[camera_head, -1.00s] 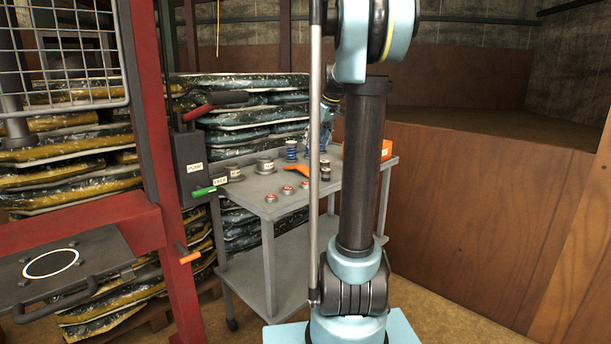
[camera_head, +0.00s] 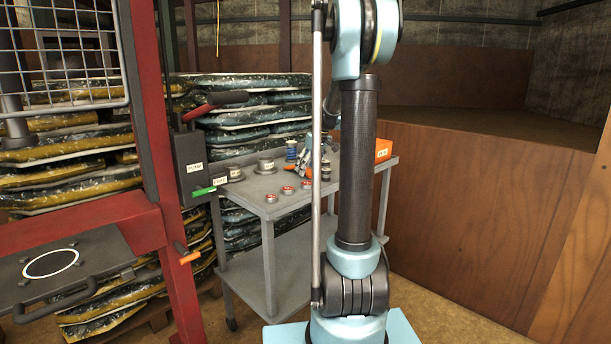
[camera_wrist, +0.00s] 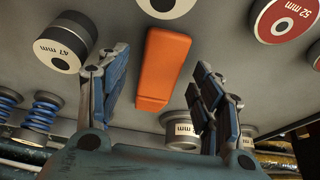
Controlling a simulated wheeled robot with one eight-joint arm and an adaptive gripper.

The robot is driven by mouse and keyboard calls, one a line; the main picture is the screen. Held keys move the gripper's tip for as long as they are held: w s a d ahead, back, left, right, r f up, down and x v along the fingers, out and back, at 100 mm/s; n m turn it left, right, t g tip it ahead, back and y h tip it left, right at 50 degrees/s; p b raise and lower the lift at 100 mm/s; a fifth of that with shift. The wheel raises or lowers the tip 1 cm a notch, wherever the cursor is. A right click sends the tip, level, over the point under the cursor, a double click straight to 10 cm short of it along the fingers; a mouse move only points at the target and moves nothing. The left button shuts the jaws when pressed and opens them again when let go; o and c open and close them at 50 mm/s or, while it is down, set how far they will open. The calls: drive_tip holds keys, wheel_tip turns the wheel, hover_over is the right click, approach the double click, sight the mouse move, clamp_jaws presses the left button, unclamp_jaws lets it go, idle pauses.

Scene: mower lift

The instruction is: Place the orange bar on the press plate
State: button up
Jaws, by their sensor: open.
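The orange bar (camera_wrist: 160,72) lies on the grey cart top in the wrist view. My gripper (camera_wrist: 160,82) is open, with one blue-and-grey finger on each side of the bar and visible gaps between. In the head view my gripper (camera_head: 308,156) is low over the cart and hides most or all of the bar. The press plate (camera_head: 98,248) is a dark plate with a white ring at the lower left, inside the red frame. Nothing lies on its visible part.
The grey cart (camera_head: 262,190) also holds red-topped discs (camera_head: 288,190), a 47 mm cylinder (camera_wrist: 62,45), blue springs (camera_wrist: 42,108) and an orange box (camera_head: 383,150). The red press post (camera_head: 155,130), with levers and a wire guard (camera_head: 70,60), stands between cart and plate.

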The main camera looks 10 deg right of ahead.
sight(307, 170)
drive_tip(key=shift+w+a+f, duration=0.1)
drive_tip(key=shift+w+f, duration=0.05)
drive_tip(key=shift+f, duration=0.35)
clamp_jaws()
drive_tip(key=shift+r, duration=0.1)
wheel_tip(307, 170, up, 10)
idle(0.5)
